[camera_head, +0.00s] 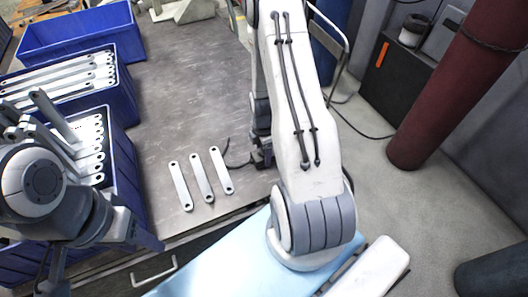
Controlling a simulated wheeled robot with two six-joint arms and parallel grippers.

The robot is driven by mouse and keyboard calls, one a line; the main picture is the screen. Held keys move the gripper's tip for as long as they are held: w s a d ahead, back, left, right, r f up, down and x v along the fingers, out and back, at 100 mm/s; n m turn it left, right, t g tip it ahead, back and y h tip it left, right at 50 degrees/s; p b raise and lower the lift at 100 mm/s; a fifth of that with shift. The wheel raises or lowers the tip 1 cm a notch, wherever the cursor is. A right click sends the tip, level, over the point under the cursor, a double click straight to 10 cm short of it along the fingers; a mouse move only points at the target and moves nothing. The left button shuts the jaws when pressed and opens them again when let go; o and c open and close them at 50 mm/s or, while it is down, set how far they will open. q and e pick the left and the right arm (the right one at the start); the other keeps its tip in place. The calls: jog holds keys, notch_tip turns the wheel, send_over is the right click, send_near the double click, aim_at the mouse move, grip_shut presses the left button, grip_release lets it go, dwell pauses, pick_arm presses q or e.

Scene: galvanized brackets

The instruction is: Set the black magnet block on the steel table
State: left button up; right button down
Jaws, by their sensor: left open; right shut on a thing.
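The steel table (185,90) is grey and scuffed, with its front edge running below the middle of the view. My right gripper (262,158) is low over the table's right part, partly hidden by my own white forearm. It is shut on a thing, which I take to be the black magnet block. I cannot tell the block clearly from the dark gripper parts, nor whether it touches the table. My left gripper (100,262) is open and empty at the lower left, in front of the blue bins.
Three galvanized brackets (201,177) lie side by side left of my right gripper. Blue bins with brackets (130,165) line the left side, with an empty blue bin (85,32) behind. The table's middle is clear. A dark red cylinder (440,90) stands on the floor at right.

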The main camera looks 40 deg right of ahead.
jog(key=shift+c, duration=0.2)
grip_release()
jog(key=shift+f, duration=0.1)
jog(key=shift+r, duration=0.2)
notch_tip(320, 180, up, 12)
